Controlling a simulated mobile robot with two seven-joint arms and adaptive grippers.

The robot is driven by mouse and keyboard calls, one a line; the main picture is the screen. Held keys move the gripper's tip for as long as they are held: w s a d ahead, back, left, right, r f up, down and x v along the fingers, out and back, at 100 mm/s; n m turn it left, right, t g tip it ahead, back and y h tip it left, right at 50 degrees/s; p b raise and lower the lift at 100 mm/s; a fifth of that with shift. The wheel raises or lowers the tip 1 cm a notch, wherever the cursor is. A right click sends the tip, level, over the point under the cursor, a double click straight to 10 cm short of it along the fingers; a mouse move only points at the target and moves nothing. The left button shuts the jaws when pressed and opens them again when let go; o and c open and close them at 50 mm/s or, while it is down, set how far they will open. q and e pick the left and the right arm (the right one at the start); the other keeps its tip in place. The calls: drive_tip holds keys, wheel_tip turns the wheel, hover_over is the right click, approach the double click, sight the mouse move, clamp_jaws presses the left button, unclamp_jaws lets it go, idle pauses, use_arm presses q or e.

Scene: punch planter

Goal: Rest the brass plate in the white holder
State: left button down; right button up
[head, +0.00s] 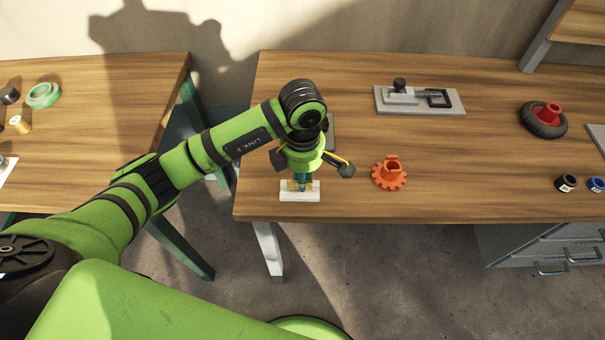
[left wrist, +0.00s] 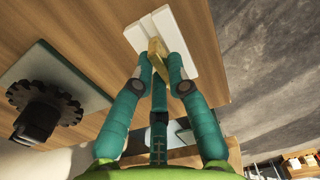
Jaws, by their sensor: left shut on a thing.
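The white holder (head: 300,196) lies near the front left edge of the right-hand table. It also shows in the left wrist view (left wrist: 181,43), past my fingertips. My left gripper (head: 300,180) points down just above the holder. In the left wrist view its teal fingers (left wrist: 160,62) are shut on the brass plate (left wrist: 158,47), which is at the holder's middle. Small bits of the brass plate show beside the fingers in the head view (head: 292,185). I cannot tell whether the plate is seated in the holder. My right gripper is not in view.
An orange gear-like part (head: 389,176) stands just right of the gripper. A grey plate with a clamp (head: 420,100) lies behind it. A black wheel with a red hub (head: 543,120) and small jars (head: 566,183) are at the right. A dark gear (left wrist: 40,108) stands near the arm.

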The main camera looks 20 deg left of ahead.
use_arm(q)
drive_tip(key=shift+f, duration=0.45)
drive_tip(key=shift+f, duration=0.1)
drive_tip(key=c, duration=1.2)
unclamp_jaws()
